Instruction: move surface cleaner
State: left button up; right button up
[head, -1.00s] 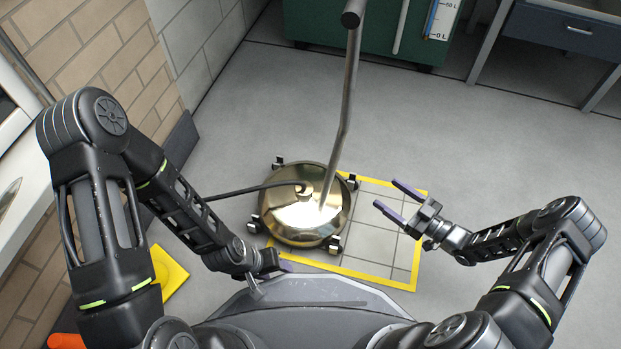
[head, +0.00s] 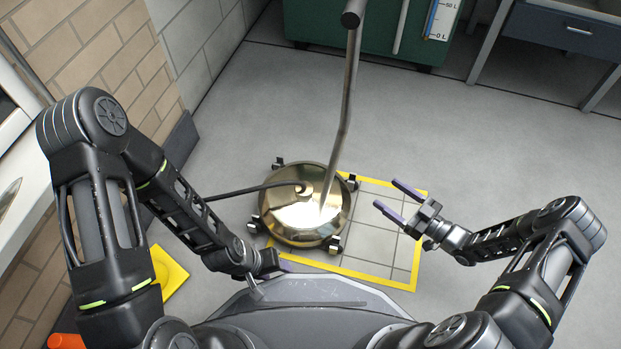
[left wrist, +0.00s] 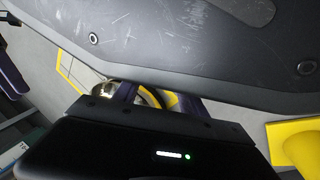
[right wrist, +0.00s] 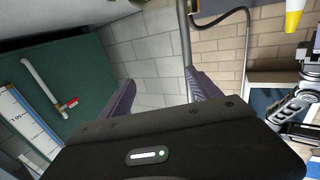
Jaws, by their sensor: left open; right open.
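The surface cleaner is a round, shiny brass-coloured disc (head: 290,222) on small dark casters, with a tall grey handle pole (head: 345,125) rising from it. A dark hose runs from its top to the left. It stands over the left part of a yellow-outlined floor square (head: 385,262). My right gripper (head: 390,199) is open and empty, to the right of the disc and apart from it. My left gripper (head: 283,267) is near the disc's lower edge, its fingers partly hidden by my base.
A brick wall (head: 95,60) is on the left, with a yellow object (head: 168,272) on the floor below it. Grey floor to the right is clear.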

pick_arm(q)
jog(key=shift+c, duration=0.4)
jog(key=shift+c, duration=0.7)
jog(key=shift+r+p, duration=0.25)
jog(key=shift+p, duration=0.05)
jog(key=c, duration=0.6)
jog(key=shift+s+r, duration=0.1)
jog(key=shift+r, duration=0.05)
grip_shut()
pick_arm(e)
jog(key=a+f+m+g+h, duration=0.2)
jog(key=a+m+h, duration=0.5)
jog(key=a+m, duration=0.15)
pick_arm(q)
jog(key=shift+r+p, duration=0.2)
jog(key=shift+p, duration=0.2)
pick_arm(e)
jog(key=s+a+m+g+h, duration=0.1)
jog(key=s+g, duration=0.3)
jog(key=s, duration=0.6)
jog(key=s+a+m+g+h, duration=0.1)
jog(key=s+a+m+g, duration=0.1)
jog(key=s, duration=0.8)
jog(key=shift+a+f+m+g+h, duration=0.35)
jog(key=shift+a+f+g+h, duration=0.05)
jog(key=shift+a+g, duration=0.55)
jog(key=shift+w, duration=0.1)
jog(key=shift+c, duration=0.4)
